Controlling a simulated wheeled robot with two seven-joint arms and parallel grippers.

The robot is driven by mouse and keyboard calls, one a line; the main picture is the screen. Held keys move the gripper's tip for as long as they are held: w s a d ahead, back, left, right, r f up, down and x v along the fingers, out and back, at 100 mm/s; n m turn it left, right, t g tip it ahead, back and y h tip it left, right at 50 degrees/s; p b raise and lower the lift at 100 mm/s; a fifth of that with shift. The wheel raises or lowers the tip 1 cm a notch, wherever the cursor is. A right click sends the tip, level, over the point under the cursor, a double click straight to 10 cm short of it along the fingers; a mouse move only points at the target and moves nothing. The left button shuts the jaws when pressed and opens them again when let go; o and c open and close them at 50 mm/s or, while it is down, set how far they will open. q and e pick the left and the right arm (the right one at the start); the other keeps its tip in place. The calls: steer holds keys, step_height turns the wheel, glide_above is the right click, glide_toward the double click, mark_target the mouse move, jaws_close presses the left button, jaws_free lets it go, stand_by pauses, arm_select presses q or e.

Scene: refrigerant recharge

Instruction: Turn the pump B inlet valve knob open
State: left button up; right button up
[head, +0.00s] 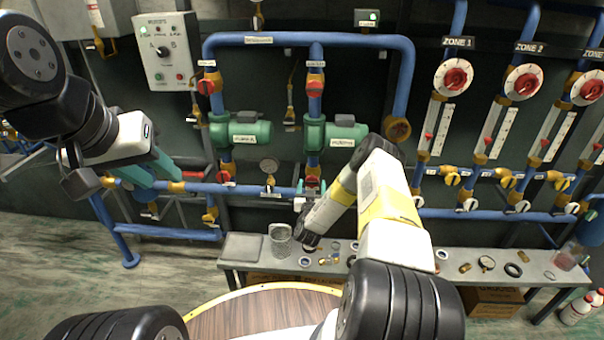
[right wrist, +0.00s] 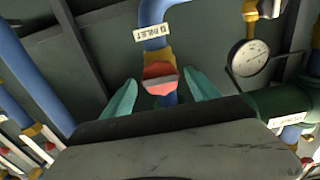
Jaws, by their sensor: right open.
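The pump B inlet valve knob (head: 312,182) is red and sits on the blue vertical pipe below the green pump B (head: 337,132). In the right wrist view the red knob (right wrist: 161,78) shows between my two teal fingers, under a white inlet label (right wrist: 153,33). My right gripper (head: 311,188) is open, with a finger on each side of the knob and a visible gap to each. Contact with the knob's front is not clear. My left gripper (head: 163,170) is away at the left, by the blue pipes; its finger gap is hard to make out.
Pump A (head: 240,133) and its red inlet knob (head: 225,177) are to the left. A gauge (head: 269,166) stands between the two inlets; it is close by in the right wrist view (right wrist: 249,57). A grey bench (head: 400,262) with small parts runs below.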

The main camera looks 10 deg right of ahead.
steer(key=shift+w, duration=0.15)
steer(key=c, duration=1.4)
steer(key=shift+a+n, duration=0.15)
steer(key=shift+n, duration=1.05)
steer(key=shift+c, duration=0.2)
steer(key=shift+n, duration=1.1)
